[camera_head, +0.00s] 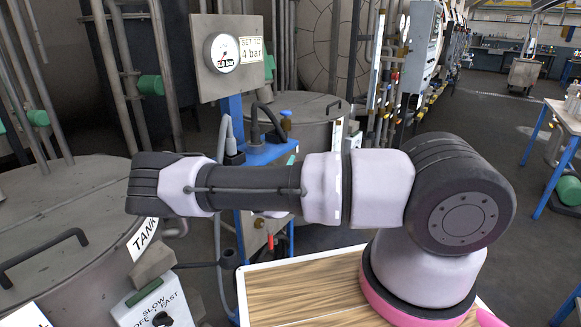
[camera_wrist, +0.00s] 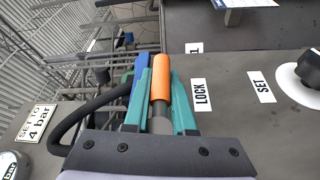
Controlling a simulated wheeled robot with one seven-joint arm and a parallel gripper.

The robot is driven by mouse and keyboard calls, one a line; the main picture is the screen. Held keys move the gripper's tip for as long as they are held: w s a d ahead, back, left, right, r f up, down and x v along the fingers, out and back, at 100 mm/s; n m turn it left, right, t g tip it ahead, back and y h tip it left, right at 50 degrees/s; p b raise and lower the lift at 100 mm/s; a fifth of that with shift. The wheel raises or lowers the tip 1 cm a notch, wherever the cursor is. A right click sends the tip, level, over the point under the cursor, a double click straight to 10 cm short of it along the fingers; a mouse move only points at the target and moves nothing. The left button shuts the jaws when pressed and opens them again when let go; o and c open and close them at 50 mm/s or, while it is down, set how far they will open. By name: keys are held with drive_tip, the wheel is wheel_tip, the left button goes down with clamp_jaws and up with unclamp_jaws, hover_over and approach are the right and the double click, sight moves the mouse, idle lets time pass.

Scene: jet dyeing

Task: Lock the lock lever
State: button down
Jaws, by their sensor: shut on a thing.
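The lock lever shows in the wrist view as an orange grip (camera_wrist: 161,78) on a grey shaft, close to the white LOCK label (camera_wrist: 199,94) on a grey panel. My gripper (camera_wrist: 160,82) has teal fingers on both sides of the lever and is shut on it. The lever's mounting is hidden behind the gripper body. In the head view my arm stretches left across the picture, and neither the gripper nor the lever can be made out there.
A SET label (camera_wrist: 261,86) and a knob (camera_wrist: 301,82) are to the right of the lever in the wrist view. A black hose (camera_wrist: 75,122) curves close by on the left. A pressure gauge (camera_head: 222,53) stands above my arm, and a tank (camera_head: 65,215) is at left.

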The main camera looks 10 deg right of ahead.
drive_tip(key=shift+d, duration=0.1)
idle(0.3)
drive_tip(key=c, duration=0.8)
unclamp_jaws()
drive_tip(key=shift+o, duration=0.2)
drive_tip(key=shift+s, duration=0.1)
drive_tip(key=v, duration=1)
drive_tip(key=shift+s+a, duration=0.2)
drive_tip(key=shift+s, duration=0.1)
drive_tip(key=shift+f, duration=0.2)
